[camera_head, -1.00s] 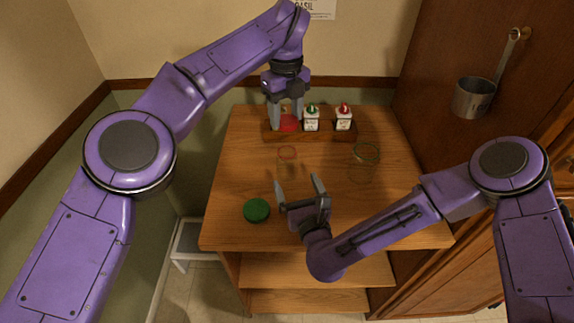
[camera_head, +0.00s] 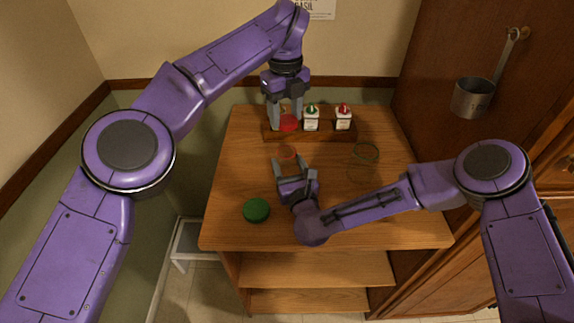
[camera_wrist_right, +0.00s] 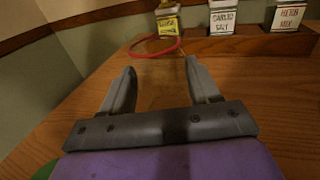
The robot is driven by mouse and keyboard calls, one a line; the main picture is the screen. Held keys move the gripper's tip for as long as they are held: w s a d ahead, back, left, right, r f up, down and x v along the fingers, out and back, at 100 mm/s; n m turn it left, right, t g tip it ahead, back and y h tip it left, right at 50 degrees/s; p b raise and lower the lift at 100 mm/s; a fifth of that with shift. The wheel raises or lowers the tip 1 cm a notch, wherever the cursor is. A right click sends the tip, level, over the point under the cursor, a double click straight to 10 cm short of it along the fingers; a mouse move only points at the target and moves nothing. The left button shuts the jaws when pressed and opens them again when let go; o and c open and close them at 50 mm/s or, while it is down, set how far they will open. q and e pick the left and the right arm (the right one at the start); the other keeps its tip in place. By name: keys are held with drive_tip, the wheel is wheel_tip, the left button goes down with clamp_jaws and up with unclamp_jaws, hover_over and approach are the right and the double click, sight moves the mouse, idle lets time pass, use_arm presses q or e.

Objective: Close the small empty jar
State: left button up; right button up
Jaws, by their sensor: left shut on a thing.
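The small empty jar (camera_head: 287,152) is clear glass with a red rim and stands open on the wooden counter; its rim also shows in the right wrist view (camera_wrist_right: 155,54). My left gripper (camera_head: 286,124) is shut on the red lid (camera_head: 289,123), above the counter behind the jar, in front of the bottle rack. My right gripper (camera_head: 293,163) is open, its fingers pointing at the jar from the near side. In the right wrist view the jar lies between and beyond the open fingers (camera_wrist_right: 160,68). Whether they touch the glass I cannot tell.
A green lid (camera_head: 257,210) lies at the counter's front left. A larger clear jar with a green rim (camera_head: 365,150) stands right of the small jar. A wooden rack (camera_head: 328,134) with labelled bottles is at the back. The counter's right front is clear apart from my arm.

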sight(285, 130)
drive_tip(key=shift+c, duration=1.3)
use_arm(q)
drive_tip(key=shift+f, duration=2.55)
drive_tip(key=shift+f, duration=0.9)
drive_tip(key=shift+f, duration=0.55)
